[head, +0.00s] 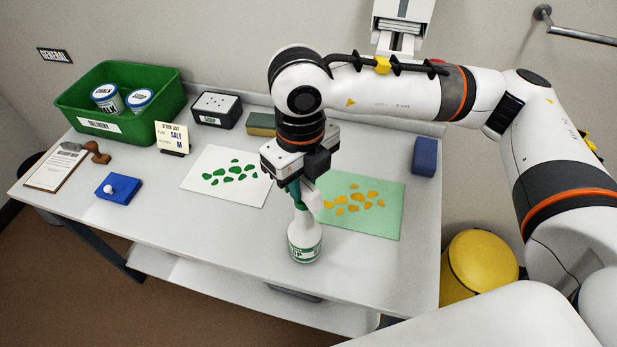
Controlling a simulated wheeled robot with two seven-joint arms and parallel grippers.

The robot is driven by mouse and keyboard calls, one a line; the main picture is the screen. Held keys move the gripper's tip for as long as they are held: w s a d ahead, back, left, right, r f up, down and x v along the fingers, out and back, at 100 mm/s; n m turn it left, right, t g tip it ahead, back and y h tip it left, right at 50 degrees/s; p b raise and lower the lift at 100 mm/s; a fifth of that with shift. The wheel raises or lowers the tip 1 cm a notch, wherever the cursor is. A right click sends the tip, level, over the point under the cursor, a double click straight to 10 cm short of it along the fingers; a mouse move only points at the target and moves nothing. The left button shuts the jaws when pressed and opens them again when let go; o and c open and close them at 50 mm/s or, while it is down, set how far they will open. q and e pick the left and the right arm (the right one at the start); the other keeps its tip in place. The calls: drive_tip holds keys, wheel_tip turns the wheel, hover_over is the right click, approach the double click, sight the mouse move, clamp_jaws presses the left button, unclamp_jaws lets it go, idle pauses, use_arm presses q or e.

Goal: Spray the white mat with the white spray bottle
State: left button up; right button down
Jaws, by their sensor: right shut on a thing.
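The white spray bottle (305,240) has a green label and a green spray head. It is upright near the front edge of the table, between the two mats. I cannot tell whether its base touches the table. My right gripper (298,182) is shut on the bottle's green head from above, and its jaws hide most of the head. The white mat (197,188) lies flat to the left of the bottle, with several green patches on it. My left gripper is not in view.
A light green mat (391,222) with several orange patches lies right of the bottle. A green bin (72,110) with two cans, a small card (171,136), a black box (217,108), a sponge (262,124), a blue block (424,156), a blue pad (116,190) and a clipboard (50,172) stand around.

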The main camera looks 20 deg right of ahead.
drive_tip(key=shift+f+b, duration=0.4)
drive_tip(key=shift+b, duration=0.2)
idle(0.5)
drive_tip(key=c, duration=1.2)
unclamp_jaws()
drive_tip(key=shift+o, duration=0.2)
wheel_tip(320, 180, up, 11)
drive_tip(key=shift+s+f+b, duration=0.1)
drive_tip(key=shift+b, duration=0.9)
drive_tip(key=shift+d+r, duration=0.1)
drive_tip(key=shift+r, duration=0.6)
